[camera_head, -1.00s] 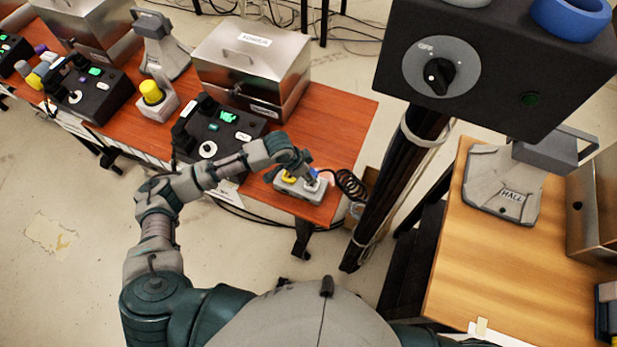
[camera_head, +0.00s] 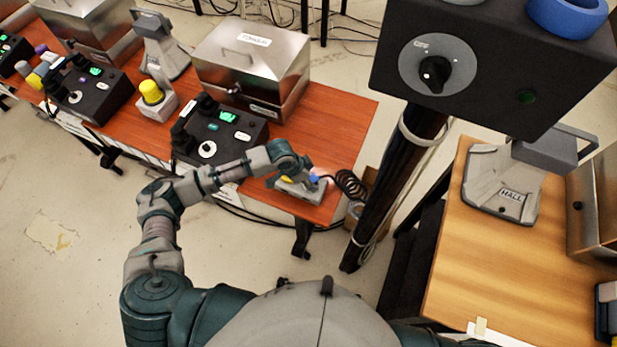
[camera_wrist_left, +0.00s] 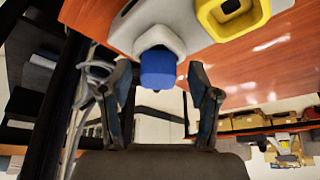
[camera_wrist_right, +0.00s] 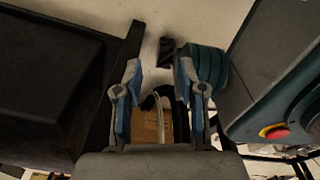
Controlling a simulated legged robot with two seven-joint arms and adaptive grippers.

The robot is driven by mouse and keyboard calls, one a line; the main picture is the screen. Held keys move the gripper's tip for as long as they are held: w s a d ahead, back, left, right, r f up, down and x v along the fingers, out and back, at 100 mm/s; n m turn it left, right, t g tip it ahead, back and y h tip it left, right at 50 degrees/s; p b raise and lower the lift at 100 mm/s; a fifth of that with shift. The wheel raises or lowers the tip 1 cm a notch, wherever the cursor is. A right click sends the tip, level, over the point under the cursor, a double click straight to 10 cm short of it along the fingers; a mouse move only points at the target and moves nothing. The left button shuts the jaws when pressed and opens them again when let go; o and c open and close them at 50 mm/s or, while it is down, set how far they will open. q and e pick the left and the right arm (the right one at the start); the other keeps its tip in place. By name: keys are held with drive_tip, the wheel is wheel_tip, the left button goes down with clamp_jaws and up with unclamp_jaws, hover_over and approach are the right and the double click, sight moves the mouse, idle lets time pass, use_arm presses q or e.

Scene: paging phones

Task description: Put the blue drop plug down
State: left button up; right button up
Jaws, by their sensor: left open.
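The blue drop plug (camera_wrist_left: 157,70) stands in a grey block (camera_wrist_left: 122,38) on the reddish-brown table. A yellow socket (camera_wrist_left: 232,12) is beside it on the block. In the head view the blue plug (camera_head: 315,179) shows small at the block's (camera_head: 303,192) right end, with a black coiled cord near it. My left gripper (camera_wrist_left: 160,85) is open, its fingers apart on either side of the plug's near end; contact is not visible. In the head view my left gripper (camera_head: 305,172) partly hides the block. My right gripper (camera_wrist_right: 157,75) is open and empty, seen only in its wrist view.
A black phone console (camera_head: 220,132) and a metal box (camera_head: 252,68) stand left of and behind the block. A dark post with a switch box (camera_head: 490,60) rises right of the table. A wooden table (camera_head: 490,260) is at the right.

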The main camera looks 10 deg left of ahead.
use_arm(q)
drive_tip(key=shift+r, duration=0.4)
drive_tip(key=v, duration=0.3)
drive_tip(key=shift+r, duration=0.15)
drive_tip(key=p+v, duration=0.1)
drive_tip(key=v, duration=0.7)
use_arm(e)
drive_tip(key=shift+s+a+r, duration=0.1)
drive_tip(key=shift+s, duration=0.65)
use_arm(q)
drive_tip(key=shift+s+a, duration=0.1)
use_arm(e)
drive_tip(key=shift+d, duration=0.4)
